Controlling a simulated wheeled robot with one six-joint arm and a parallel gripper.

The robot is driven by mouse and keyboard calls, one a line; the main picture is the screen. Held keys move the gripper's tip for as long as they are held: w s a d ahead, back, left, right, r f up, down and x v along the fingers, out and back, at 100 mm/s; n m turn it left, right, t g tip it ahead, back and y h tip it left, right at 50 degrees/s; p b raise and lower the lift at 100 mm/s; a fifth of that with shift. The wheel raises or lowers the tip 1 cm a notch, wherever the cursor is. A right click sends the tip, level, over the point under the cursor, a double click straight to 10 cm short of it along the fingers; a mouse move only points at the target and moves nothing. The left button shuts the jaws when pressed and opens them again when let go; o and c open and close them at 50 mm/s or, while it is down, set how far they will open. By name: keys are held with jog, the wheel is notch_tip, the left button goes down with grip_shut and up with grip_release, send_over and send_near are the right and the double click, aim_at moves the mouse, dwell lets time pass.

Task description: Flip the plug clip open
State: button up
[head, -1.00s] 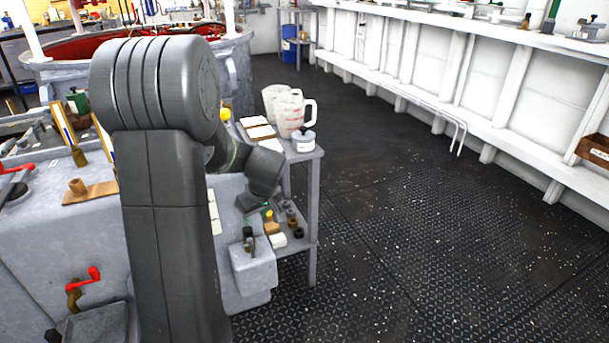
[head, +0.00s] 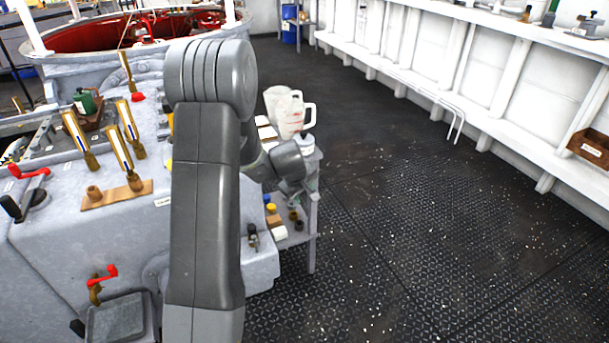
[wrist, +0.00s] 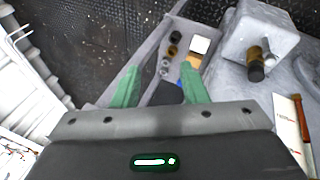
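My gripper (wrist: 160,82) shows in the wrist view with its two green fingers well apart and nothing gripped between them. In the head view my wrist hangs over the small grey side shelf, and the fingers cannot be made out. A small brass fitting with a dark end (head: 252,236) sits on a grey block at the machine's side; it also shows in the wrist view (wrist: 256,64), right of the fingers. It may be the plug clip, but I cannot tell for sure, nor whether any clip is open. My gripper is apart from it.
The side shelf (wrist: 152,52) holds several small dark, yellow and white pieces. White jugs (head: 288,112) stand on its upper level. Brass-ended gauges (head: 119,148) and red-handled cranks (head: 103,278) are on the machine at left. The dark floor (head: 420,230) at right is clear.

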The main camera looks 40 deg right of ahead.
jog(key=shift+w+d+r+n+t+p, duration=0.25)
jog(key=shift+w+d+p, duration=0.3)
jog(key=shift+p, duration=0.7)
jog(key=shift+w+d+r+n+t+p, duration=0.2)
jog(key=shift+w+d+n+p, duration=0.25)
jog(key=shift+p, duration=0.8)
jog(key=shift+w+d, duration=0.1)
jog(key=shift+w, duration=0.05)
jog(key=shift+s+f+b, duration=0.15)
jog(key=shift+s+b, duration=0.05)
jog(key=shift+b, duration=0.4)
jog(key=s+a+f+m+y+b, duration=0.1)
jog(key=s+a+f+y+b, duration=0.1)
jog(key=a+b, duration=0.6)
jog(key=shift+a+f+m+b, duration=0.3)
jog(key=shift+m+b, duration=0.1)
jog(key=shift+b, duration=0.85)
jog(key=shift+r+g, duration=0.1)
jog(key=shift+g, duration=0.15)
